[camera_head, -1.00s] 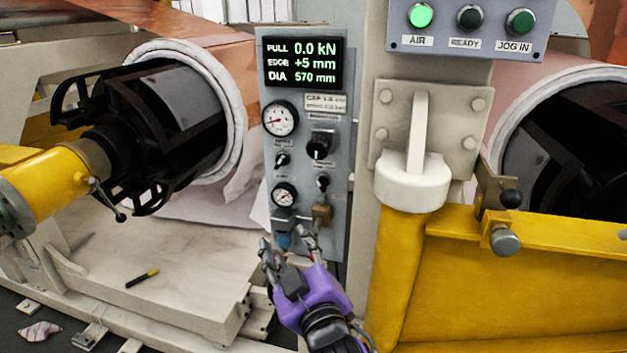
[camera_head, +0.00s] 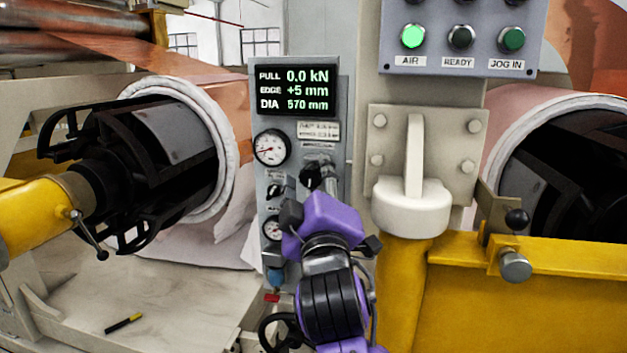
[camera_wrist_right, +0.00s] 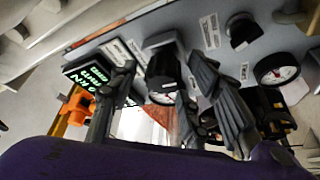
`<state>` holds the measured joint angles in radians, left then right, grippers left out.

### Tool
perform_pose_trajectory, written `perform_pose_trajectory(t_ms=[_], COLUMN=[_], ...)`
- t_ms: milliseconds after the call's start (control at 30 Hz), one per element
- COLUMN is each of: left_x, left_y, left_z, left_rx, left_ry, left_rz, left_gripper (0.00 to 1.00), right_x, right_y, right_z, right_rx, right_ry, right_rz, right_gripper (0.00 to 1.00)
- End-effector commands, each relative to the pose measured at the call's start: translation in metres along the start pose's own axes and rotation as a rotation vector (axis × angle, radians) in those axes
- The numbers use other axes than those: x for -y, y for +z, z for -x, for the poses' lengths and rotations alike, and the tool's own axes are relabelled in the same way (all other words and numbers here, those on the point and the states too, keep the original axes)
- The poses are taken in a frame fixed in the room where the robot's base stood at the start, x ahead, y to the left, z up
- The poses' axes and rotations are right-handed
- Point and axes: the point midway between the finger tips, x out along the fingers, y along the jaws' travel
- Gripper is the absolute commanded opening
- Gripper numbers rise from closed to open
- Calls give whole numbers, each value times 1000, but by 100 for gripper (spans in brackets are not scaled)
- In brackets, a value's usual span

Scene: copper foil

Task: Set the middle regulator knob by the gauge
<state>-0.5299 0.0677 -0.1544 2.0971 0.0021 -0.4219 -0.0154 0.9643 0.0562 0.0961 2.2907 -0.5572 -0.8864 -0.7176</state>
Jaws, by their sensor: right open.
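The regulator panel (camera_head: 255,185) is grey, with a white upper gauge (camera_head: 270,147) and a large black knob (camera_head: 312,177) to its right. A smaller black knob (camera_head: 275,191) sits lower left. A lower gauge (camera_head: 272,229) is partly hidden behind my gripper. My right gripper (camera_head: 309,180), purple with grey fingers, is open at the panel, in front of the large knob. In the right wrist view, the large knob (camera_wrist_right: 163,70) shows between the spread fingers; I cannot tell whether they touch it. The lower gauge (camera_wrist_right: 277,70) shows at right there. My left gripper is out of view.
A display (camera_head: 296,90) above the gauges reads PULL 0.0 kN, EDGE +5 mm, DIA 570 mm. A white-topped yellow post (camera_head: 412,205) stands close right of the panel. A lamp box (camera_head: 460,50) with AIR lit green hangs above it. A black roll chuck (camera_head: 150,155) is at left.

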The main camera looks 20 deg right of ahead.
Motion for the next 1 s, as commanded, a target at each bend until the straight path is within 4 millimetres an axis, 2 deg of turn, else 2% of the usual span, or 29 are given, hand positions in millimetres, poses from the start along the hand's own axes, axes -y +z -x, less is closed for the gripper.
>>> perform_pose_trajectory(t_ms=[300,600,1000], left_x=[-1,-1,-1], left_y=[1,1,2], left_z=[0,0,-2], left_rx=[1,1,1], left_ry=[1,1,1], left_rz=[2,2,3], left_gripper=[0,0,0], right_x=[0,-1,-1], right_y=[0,0,0], right_z=[-4,-4,-3], right_rx=[-1,-1,-3], right_ry=[0,2,34], right_rz=[-1,-1,-74], right_gripper=[44,5,4])
